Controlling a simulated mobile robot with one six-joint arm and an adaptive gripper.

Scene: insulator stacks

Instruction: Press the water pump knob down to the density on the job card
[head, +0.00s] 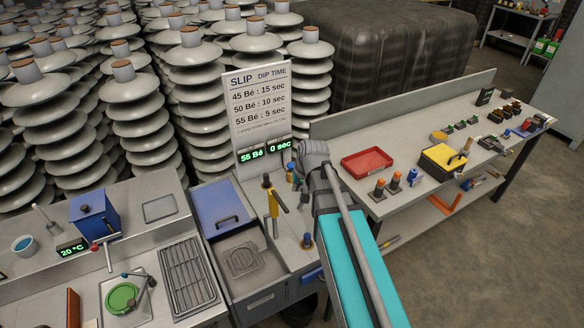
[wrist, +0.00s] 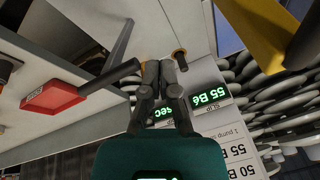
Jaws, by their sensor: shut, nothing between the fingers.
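My gripper (wrist: 166,70) is shut and empty in the wrist view, its tips close to two small brown-topped round parts (wrist: 180,56). I cannot tell whether it touches either. In the head view my gripper's grey body covers much of that spot, and a blue knob (head: 290,176) shows at its left. I cannot tell which is the water pump knob. The green display (head: 251,155) reads 55 Bé, and the one beside it (head: 279,147) reads 0 sec. I cannot make out a separate job card.
A slip sign (head: 258,103) lists 45, 50 and 55 Bé with dip times. A yellow lever-like part (head: 271,197) stands left of my gripper. A red tray (head: 367,162) and orange-topped parts (head: 395,182) lie on the right bench. Insulator stacks fill the back left.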

